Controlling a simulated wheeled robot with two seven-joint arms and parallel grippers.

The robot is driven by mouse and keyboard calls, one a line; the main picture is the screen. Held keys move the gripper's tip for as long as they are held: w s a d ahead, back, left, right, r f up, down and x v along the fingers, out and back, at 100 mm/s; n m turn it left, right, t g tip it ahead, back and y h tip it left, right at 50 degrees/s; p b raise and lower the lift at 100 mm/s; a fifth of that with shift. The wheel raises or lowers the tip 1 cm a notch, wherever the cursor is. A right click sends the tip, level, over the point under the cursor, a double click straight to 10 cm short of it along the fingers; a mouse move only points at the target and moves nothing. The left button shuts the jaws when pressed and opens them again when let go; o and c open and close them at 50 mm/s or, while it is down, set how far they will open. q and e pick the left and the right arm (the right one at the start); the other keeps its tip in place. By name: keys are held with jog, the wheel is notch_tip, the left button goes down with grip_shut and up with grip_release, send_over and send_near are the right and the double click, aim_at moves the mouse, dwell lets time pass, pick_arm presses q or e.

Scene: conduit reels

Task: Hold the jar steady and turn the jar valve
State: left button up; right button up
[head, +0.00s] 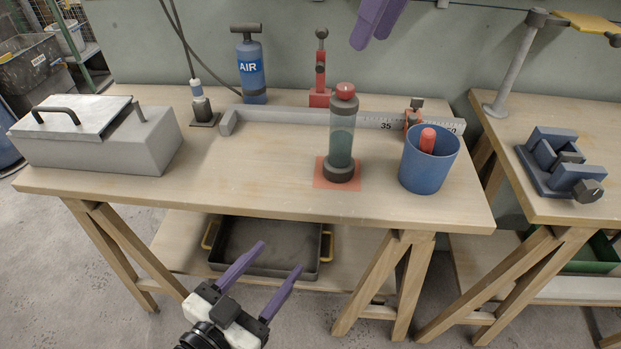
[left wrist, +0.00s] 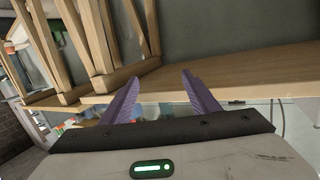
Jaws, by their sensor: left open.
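The jar (head: 342,146) is a clear upright cylinder with dark green contents, a dark base and a dark cap. It stands on a red square (head: 321,178) on the bench. Its red valve knob (head: 345,90) sits on top. My left gripper (head: 282,256) is open and empty, low in front of the bench and apart from the jar. In the left wrist view, its purple fingers (left wrist: 162,88) are spread with nothing between them. Purple fingers of my right gripper (head: 377,20) show at the top edge, above and behind the jar; whether they are open is unclear.
A blue cup (head: 428,164) with a red item stands right of the jar. A grey measuring rail (head: 275,116) runs behind it. A blue AIR pump (head: 250,66) and a grey lidded box (head: 100,140) are left. A tray (head: 268,250) sits on the lower shelf.

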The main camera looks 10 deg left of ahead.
pick_arm(q)
notch_tip(320, 180, up, 7)
jog(key=w+d+m+t+h, duration=0.1)
jog(key=w+d+t+h, duration=0.1)
jog(key=n, duration=0.1)
send_near(333, 158)
jog(key=shift+w+d+r+g, duration=0.35)
jog(key=shift+w+d, duration=0.1)
jog(key=shift+w, duration=0.2)
jog(key=shift+w+d+r+n, duration=0.15)
jog(key=shift+w+d+n, duration=0.15)
jog(key=shift+w, duration=0.3)
jog(key=x, duration=0.9)
jog(key=shift+w, duration=0.3)
